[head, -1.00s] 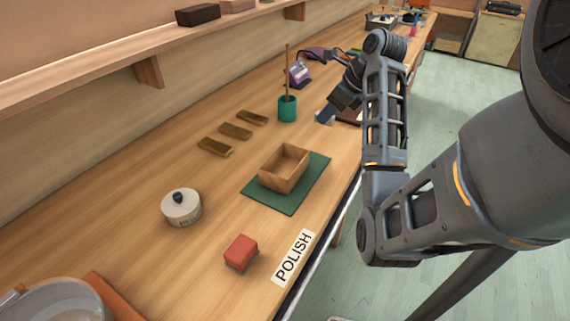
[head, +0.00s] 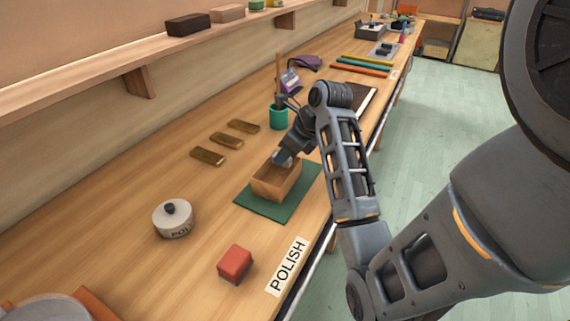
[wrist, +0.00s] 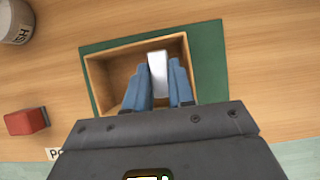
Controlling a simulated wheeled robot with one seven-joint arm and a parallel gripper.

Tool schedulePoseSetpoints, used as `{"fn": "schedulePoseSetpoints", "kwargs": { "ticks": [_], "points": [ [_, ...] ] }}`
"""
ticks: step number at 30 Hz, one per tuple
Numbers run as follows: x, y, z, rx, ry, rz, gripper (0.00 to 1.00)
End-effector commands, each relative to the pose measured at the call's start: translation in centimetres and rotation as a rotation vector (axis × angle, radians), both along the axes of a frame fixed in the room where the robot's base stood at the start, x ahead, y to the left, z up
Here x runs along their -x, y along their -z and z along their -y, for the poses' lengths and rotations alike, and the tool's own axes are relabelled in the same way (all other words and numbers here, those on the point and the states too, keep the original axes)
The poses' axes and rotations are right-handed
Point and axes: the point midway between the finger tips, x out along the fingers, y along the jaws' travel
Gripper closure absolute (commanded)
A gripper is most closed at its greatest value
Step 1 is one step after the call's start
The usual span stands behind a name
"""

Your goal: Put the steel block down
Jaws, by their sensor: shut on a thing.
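The steel block (wrist: 157,72) is a pale grey bar seen in the wrist view. My gripper (wrist: 158,80) is shut on it, with one blue finger on each side. The block is over the open wooden box (wrist: 96,88), within its outline in the wrist view. I cannot tell whether it touches the box floor. In the head view my gripper (head: 284,158) is at the far side of the box (head: 270,187), and the block is mostly hidden there. The box stands on a green mat (head: 264,209).
A red block (head: 235,263) and a POLISH label (head: 287,266) are near the front edge. A lidded tin (head: 173,219) is at left. Several brass bars (head: 225,140) and a green cup (head: 278,118) with a stick are behind. A shelf (head: 120,62) runs along the wall.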

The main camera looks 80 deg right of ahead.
Motion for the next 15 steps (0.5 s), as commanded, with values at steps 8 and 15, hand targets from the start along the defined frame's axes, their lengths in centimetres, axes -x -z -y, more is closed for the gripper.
{"fn": "schedulePoseSetpoints", "kwargs": {
  "ticks": [8, 15],
  "points": [
    [0.1, 3.5, 0.0, -0.003, 0.001, -0.001, 1.0],
    [0.0, 3.7, 0.0, -0.001, 0.001, -0.001, 1.0]
  ]
}}
